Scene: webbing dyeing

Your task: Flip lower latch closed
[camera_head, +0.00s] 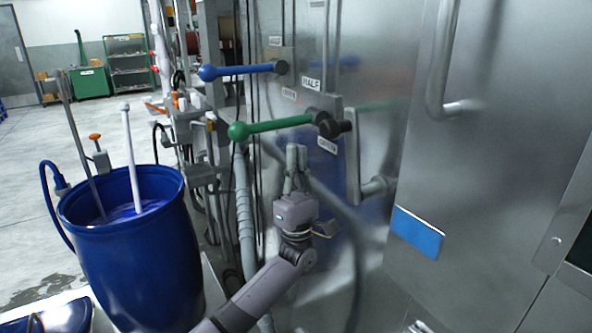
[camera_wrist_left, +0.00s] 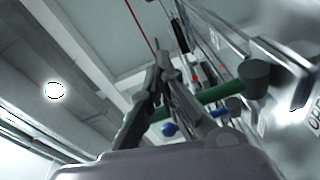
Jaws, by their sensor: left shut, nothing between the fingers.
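The lower latch is a green lever (camera_head: 275,125) with a ball end at left and a dark pivot at right, on the steel machine front. It lies nearly level, tilting slightly up toward its pivot. My left gripper (camera_head: 297,150) points up just below the middle of the lever, fingers together and empty. I cannot tell whether it touches the lever. In the left wrist view the gripper (camera_wrist_left: 160,55) is in front of the green lever (camera_wrist_left: 222,92), which passes behind the fingers. My right gripper is not in view.
A blue lever (camera_head: 240,70) sits above the green one. Labels, one reading HALF (camera_head: 311,83), are near the pivots. A blue barrel (camera_head: 135,245) with a white rod stands at left. A steel door handle (camera_head: 440,75) juts out at right.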

